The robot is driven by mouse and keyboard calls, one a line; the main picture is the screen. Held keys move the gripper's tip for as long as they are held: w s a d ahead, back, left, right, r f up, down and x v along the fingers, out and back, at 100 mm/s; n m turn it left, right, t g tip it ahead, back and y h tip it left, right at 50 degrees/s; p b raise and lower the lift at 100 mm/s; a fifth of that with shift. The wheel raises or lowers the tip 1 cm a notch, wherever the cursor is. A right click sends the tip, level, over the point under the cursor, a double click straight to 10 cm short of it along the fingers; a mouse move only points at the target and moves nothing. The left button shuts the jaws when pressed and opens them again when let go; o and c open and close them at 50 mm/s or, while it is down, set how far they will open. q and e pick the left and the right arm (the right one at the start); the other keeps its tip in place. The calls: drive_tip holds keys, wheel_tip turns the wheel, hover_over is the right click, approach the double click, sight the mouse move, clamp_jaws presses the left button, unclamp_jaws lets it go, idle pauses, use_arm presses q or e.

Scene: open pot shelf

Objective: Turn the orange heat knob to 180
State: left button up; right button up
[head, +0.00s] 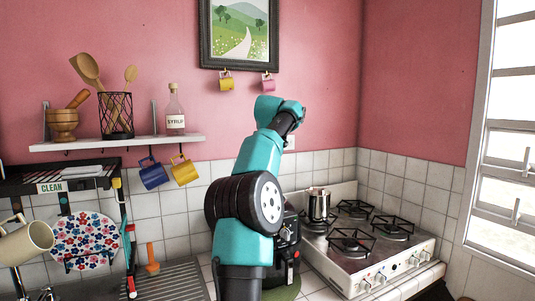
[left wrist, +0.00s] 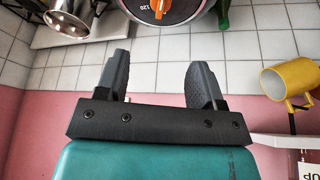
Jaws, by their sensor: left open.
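The orange heat knob (left wrist: 158,6) shows at the top edge of the left wrist view, partly cut off, on a round dial with the number 120 beside it. My left gripper (left wrist: 158,66) is open and empty; the knob lies beyond its fingertips, apart from them. In the head view my teal arm covers much of a dark appliance (head: 291,248) on the counter. The knob and my left gripper's fingers cannot be made out there. My right gripper is in neither view.
A stove (head: 385,248) with a metal pot (head: 318,205) stands right of the appliance. A wall shelf (head: 115,143) with a blue mug (head: 153,173) and a yellow mug (head: 185,170) hanging below is to the left. A drying rack (head: 70,180) stands at the far left.

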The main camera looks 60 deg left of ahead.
use_arm(q)
drive_tip(key=shift+v, duration=1.2)
